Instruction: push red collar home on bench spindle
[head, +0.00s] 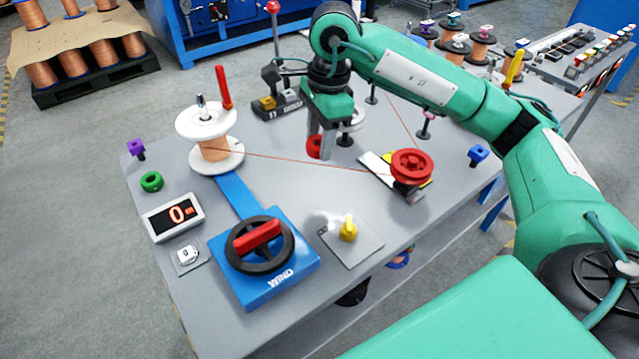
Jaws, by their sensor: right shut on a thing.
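The red collar (313,147) is a small red ring low over the bench, partly hidden by a finger of my right gripper (321,153). That gripper points down and is shut on the collar. Whether the collar touches the bench top is hard to tell. The bench spindle (201,100) pokes up through a white-flanged spool (216,147) of copper wire at the bench's left. The collar is to the right of this spool, apart from it. My left gripper is not in view.
A copper wire runs from the spool past my gripper to a red pulley (411,166). A red upright lever (223,88) stands behind the spool. A blue winder (264,255), a counter display (173,216), a green ring (151,181) and a yellow knob (348,227) occupy the front.

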